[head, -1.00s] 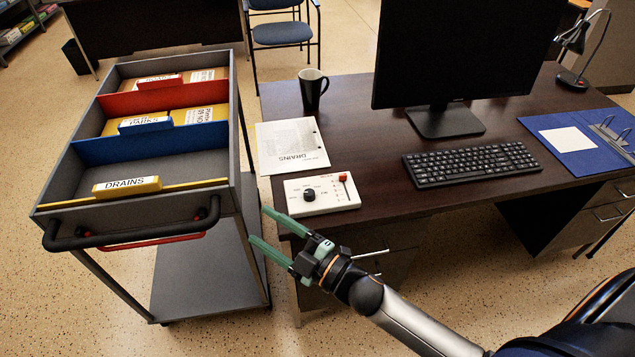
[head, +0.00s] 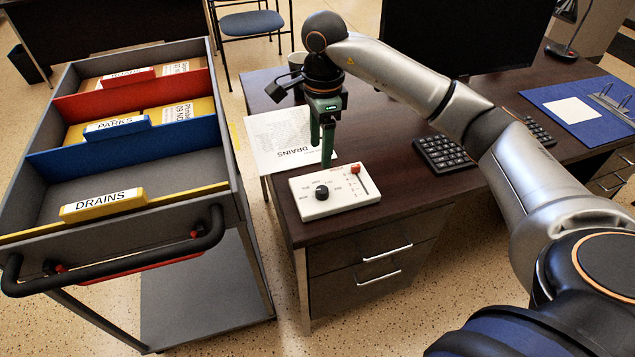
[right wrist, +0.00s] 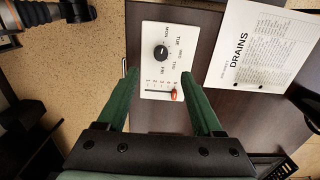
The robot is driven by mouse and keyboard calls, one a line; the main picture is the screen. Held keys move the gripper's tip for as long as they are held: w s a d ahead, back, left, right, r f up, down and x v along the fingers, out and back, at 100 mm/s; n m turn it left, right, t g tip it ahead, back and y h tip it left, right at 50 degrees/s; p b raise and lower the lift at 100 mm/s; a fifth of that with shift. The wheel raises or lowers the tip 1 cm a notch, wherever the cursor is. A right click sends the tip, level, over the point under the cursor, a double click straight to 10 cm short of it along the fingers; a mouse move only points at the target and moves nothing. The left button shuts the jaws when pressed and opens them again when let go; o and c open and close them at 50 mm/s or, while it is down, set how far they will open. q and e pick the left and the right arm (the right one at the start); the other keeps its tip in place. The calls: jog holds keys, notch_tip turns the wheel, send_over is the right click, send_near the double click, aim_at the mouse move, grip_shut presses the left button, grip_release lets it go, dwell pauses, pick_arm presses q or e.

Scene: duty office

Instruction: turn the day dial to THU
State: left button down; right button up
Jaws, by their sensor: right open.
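The white control box (head: 340,203) lies on the desk's near left corner; it also shows in the right wrist view (right wrist: 149,33). Its round black day dial (head: 322,192) has day labels printed around it. In the right wrist view the dial (right wrist: 161,52) is uncovered, but I cannot tell for sure which day its pointer marks. My right gripper (head: 324,155) points down above the box's far side, apart from the dial. Its green fingers are open and empty, and in the right wrist view the gripper (right wrist: 161,74) frames the box between them. My left gripper is out of view.
A slider with a red knob (head: 356,168) sits on the same box, close to the dial. A DRAINS sheet (head: 275,140) lies behind the box. The keyboard (head: 440,155) and monitor (head: 425,45) are partly behind my arm. A file trolley (head: 232,205) stands left of the desk.

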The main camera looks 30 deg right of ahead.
aim_at(322, 189)
jog(key=f, duration=1.2)
jog(key=shift+d+f, duration=0.1)
jog(key=shift+d, duration=0.15)
grip_shut()
